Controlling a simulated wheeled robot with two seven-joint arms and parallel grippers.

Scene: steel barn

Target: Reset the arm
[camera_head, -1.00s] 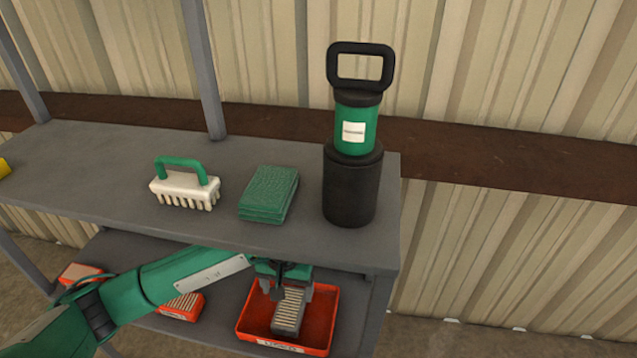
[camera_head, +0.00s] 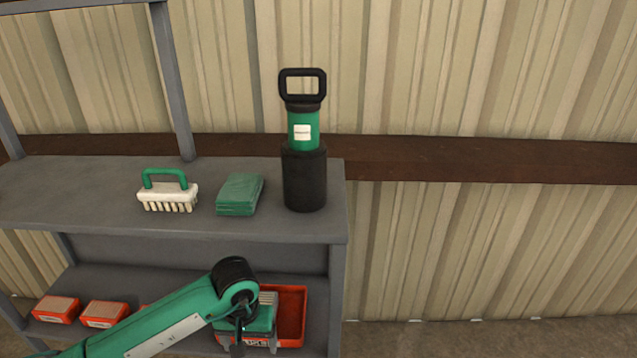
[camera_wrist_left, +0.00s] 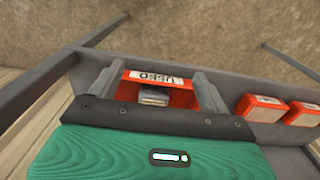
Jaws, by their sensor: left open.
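My left arm comes in from the lower left in the head view. Its gripper (camera_head: 247,344) is at the lower shelf, in front of the red tray (camera_head: 293,312) and partly covering it. The left wrist view shows the two grey fingers (camera_wrist_left: 155,86) spread apart, with nothing held between them. Beyond them is the tray's red wall (camera_wrist_left: 127,92) with a "USED" label. A grey ribbed block (camera_head: 268,297) lies in the tray, and it also shows between the fingers in the wrist view (camera_wrist_left: 154,97). My right gripper is not in view.
On the upper shelf (camera_head: 90,195) stand a white brush with green handle (camera_head: 168,192), a stack of green pads (camera_head: 239,194) and a black-and-green canister (camera_head: 304,180). Red boxes (camera_head: 104,314) sit left on the lower shelf. Right of the shelf is open floor.

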